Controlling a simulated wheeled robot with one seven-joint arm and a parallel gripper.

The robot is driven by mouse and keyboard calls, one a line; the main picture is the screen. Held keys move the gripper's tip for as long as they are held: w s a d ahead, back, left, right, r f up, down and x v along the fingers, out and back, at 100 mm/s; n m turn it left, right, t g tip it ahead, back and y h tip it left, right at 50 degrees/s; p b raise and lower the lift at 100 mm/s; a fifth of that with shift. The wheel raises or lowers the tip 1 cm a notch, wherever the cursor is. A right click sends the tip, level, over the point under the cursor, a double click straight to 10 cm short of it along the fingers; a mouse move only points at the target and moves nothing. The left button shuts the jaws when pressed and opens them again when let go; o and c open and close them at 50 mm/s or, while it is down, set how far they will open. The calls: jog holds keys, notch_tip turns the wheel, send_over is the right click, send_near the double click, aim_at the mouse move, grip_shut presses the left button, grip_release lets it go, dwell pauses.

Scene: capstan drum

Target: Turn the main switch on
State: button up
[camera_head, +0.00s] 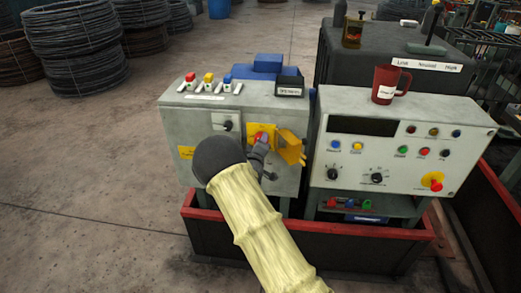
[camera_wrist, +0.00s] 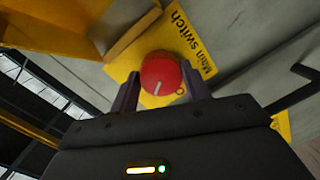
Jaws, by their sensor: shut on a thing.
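The main switch is a round red knob (camera_head: 257,136) on a yellow plate on the front of the left grey cabinet. In the wrist view the red knob (camera_wrist: 160,70) has a white pointer line, and the plate (camera_wrist: 178,38) reads "Main switch". A small round mark shows on the plate beside the knob. My gripper (camera_head: 261,146) is at the knob; in the wrist view its two dark fingers (camera_wrist: 160,86) stand on either side of the knob, shut on it. A yellow cover (camera_head: 291,147) stands swung out to the right of the knob.
The left cabinet (camera_head: 180,125) has coloured buttons on top and a black knob (camera_head: 227,125) on its front. To the right is a grey control panel (camera_head: 400,160) with a red mug (camera_head: 385,86) on it. A red-rimmed bin (camera_head: 320,234) stands below.

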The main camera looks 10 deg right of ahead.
jog(key=shift+f+m+y+b, duration=0.15)
jog(key=shift+m+y+b, duration=0.05)
jog(key=shift+m+b, duration=1.15)
jog(key=shift+f+m+y+b, duration=0.1)
jog(key=shift+m+y+b, duration=0.1)
jog(key=shift+m+b, duration=1.1)
jog(key=o, duration=1)
jog(key=shift+r, duration=0.1)
jog(key=b+v, duration=0.1)
jog(key=v, duration=1.6)
jog(key=shift+s, duration=0.25)
